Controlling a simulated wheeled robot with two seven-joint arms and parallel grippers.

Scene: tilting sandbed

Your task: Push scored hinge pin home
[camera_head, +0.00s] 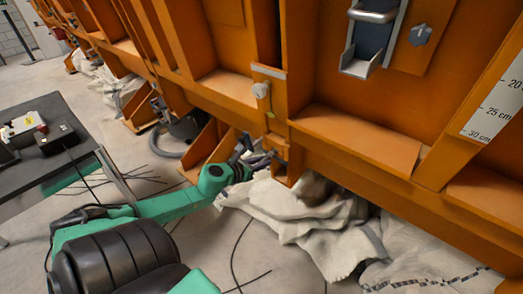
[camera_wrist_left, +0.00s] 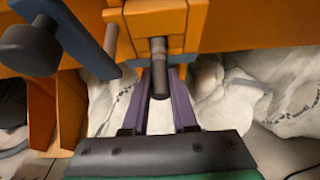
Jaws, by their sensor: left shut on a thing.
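The hinge pin (camera_wrist_left: 160,78) is a dark cylinder with a paler grey upper part in the left wrist view. Its upper end meets an orange hinge block (camera_wrist_left: 187,20), and its dark lower end sticks out below. My left gripper (camera_head: 268,156) is at the lower edge of the orange wall in the head view. In the wrist view its two purple fingers (camera_wrist_left: 160,84) are on either side of the pin and shut on it. How deep the pin sits in the block, and any score mark, I cannot tell. My right gripper is in neither view.
The orange sandbed wall (camera_head: 345,135) runs across the head view. Crumpled white sacking (camera_head: 315,225) lies on the floor below. A dark table (camera_head: 45,150) stands at the left. In the wrist view, a blue bar with a dark knob (camera_wrist_left: 30,48) is left of the pin.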

